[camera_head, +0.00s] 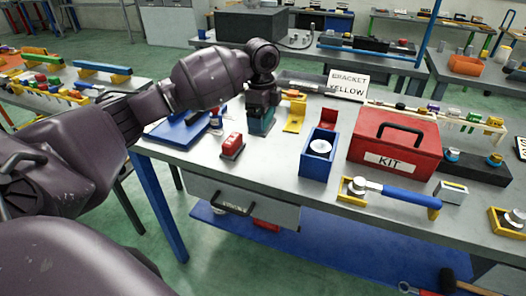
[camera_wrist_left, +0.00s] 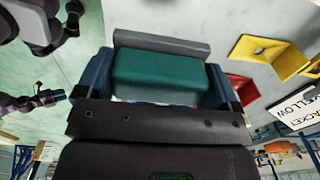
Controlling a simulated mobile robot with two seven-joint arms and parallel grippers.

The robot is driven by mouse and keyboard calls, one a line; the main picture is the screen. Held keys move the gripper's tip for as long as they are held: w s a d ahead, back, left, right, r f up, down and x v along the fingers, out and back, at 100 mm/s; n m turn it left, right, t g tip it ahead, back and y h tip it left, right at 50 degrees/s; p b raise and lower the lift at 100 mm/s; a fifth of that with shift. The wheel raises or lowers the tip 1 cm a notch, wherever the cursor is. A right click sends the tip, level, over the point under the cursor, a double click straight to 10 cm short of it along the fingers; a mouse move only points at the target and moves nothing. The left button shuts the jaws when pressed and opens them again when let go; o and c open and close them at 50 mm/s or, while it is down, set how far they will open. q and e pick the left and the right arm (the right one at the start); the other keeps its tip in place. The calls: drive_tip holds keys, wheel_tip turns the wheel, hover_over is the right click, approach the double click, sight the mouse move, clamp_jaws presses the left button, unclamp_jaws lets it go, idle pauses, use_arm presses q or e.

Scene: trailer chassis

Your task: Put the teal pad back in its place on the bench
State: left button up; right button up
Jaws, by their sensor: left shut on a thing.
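My left gripper (camera_head: 262,116) points down over the bench (camera_head: 272,172), shut on the teal pad (camera_head: 261,127). In the left wrist view, the teal pad (camera_wrist_left: 158,78) sits between the two blue fingers of the gripper (camera_wrist_left: 160,88), with a grey strip along its far side. The gripper hides part of the pad in the head view. I cannot tell whether the pad touches the bench top. My right gripper is not in view.
A red block (camera_head: 233,145) on a dark base stands front-left of the pad. A yellow bracket (camera_head: 295,116) is close on the right, a blue tray (camera_head: 182,131) on the left. A blue box (camera_head: 319,155) and red kit case (camera_head: 394,143) stand further right.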

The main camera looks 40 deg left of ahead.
use_arm(q)
hover_over(262, 159)
wheel_tip(262, 159, down, 5)
drive_tip(key=shift+f+b, duration=0.2)
drive_tip(key=shift+b, duration=0.1)
wheel_tip(262, 159, down, 6)
drive_tip(key=shift+r+b, duration=0.2)
drive_tip(key=shift+b, duration=0.3)
drive_tip(key=shift+f, duration=0.15)
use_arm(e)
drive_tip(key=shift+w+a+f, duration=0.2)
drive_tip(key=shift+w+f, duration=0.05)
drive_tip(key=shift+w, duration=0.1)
